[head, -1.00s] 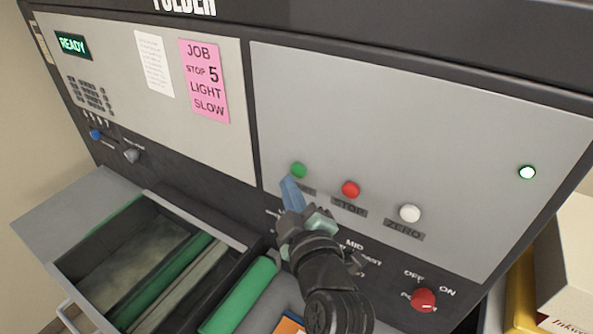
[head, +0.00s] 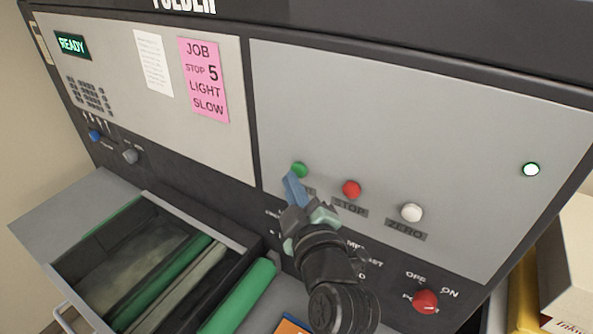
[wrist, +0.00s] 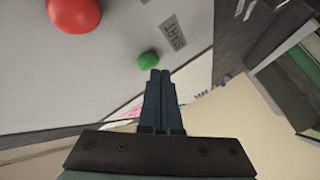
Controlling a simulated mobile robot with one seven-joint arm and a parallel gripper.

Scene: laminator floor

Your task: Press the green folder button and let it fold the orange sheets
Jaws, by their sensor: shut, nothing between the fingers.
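The green button (head: 299,169) is on the folder's grey panel, left of the red STOP button (head: 351,189). In the wrist view the green button (wrist: 148,60) shows just beyond my fingertips, beside a START label (wrist: 173,33). My gripper (head: 291,177) is shut and empty, its blue fingertips just below the green button. I cannot tell whether they touch it. The display (head: 72,46) reads READY. A little of an orange sheet (head: 290,326) shows at the bottom edge, mostly hidden by my arm.
A white ZERO button (head: 411,212) and a red power knob (head: 425,300) are to the right. A pink note (head: 204,80) reads JOB STOP 5 LIGHT SLOW. A lit lamp (head: 531,169) is far right. An open roller tray (head: 75,267) juts out at lower left.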

